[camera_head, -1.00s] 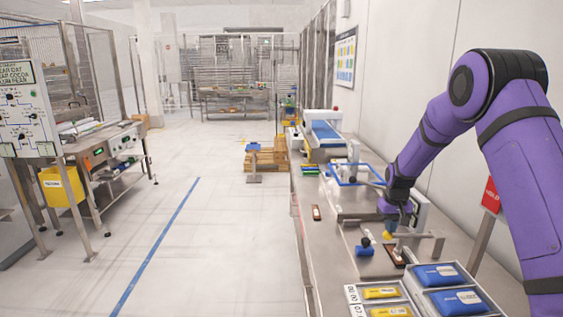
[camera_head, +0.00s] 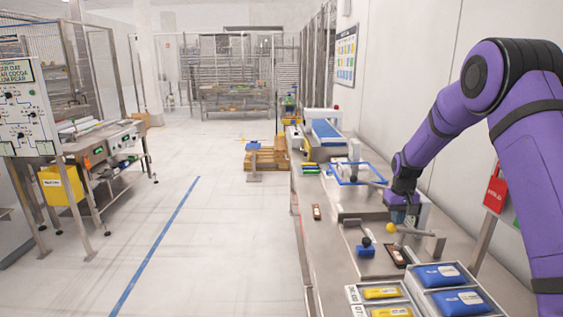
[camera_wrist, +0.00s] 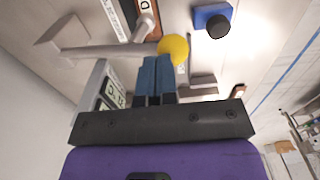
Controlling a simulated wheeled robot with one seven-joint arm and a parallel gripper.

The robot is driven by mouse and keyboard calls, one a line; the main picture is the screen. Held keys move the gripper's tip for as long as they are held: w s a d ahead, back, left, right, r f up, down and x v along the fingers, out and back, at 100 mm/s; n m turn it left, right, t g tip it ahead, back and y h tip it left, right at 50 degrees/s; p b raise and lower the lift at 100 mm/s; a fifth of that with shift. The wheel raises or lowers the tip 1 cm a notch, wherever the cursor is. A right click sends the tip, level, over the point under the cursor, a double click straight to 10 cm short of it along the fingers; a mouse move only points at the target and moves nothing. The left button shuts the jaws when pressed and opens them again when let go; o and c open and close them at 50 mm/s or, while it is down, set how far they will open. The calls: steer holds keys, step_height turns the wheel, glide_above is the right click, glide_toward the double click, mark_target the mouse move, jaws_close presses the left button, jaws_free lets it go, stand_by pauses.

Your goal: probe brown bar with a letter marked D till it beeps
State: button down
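The brown bar marked D (camera_wrist: 146,16) lies under a pale metal probe arm (camera_wrist: 108,51) in the wrist view. A brown bar (camera_head: 396,256) shows at the same fixture in the head view. The arm carries a yellow ball (camera_wrist: 173,47), also seen in the head view (camera_head: 390,228). My gripper (camera_wrist: 157,62) has its blue fingers together, with nothing visible between them. Their tips are close to the ball; I cannot tell whether they touch. In the head view my gripper (camera_head: 403,212) is just above the ball. A display (camera_wrist: 112,92) is partly hidden, its characters only partly readable.
A blue block with a black knob (camera_head: 365,250) stands left of the fixture. Another brown bar (camera_head: 316,212) lies farther back on the steel counter (camera_head: 330,262). A tray (camera_head: 410,288) of blue and yellow packs is in front. A blue frame (camera_head: 356,182) stands behind.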

steer(key=shift+d+r, duration=0.4)
steer(key=shift+r, duration=0.3)
steer(key=shift+d+r, duration=0.35)
steer(key=shift+r, duration=0.3)
steer(key=shift+d+r, duration=0.4)
steer(key=shift+r, duration=0.3)
steer(key=d+r, duration=0.2)
steer(key=shift+d+r, duration=0.15)
steer(key=shift+r, duration=0.15)
steer(key=shift+d, duration=0.1)
steer(key=shift+w+d+r, duration=0.1)
steer(key=shift+d+r, duration=0.45)
steer(key=shift+d, duration=0.25)
steer(key=shift+d+r, duration=0.5)
steer(key=shift+d, duration=0.25)
steer(key=shift+d+r, duration=0.1)
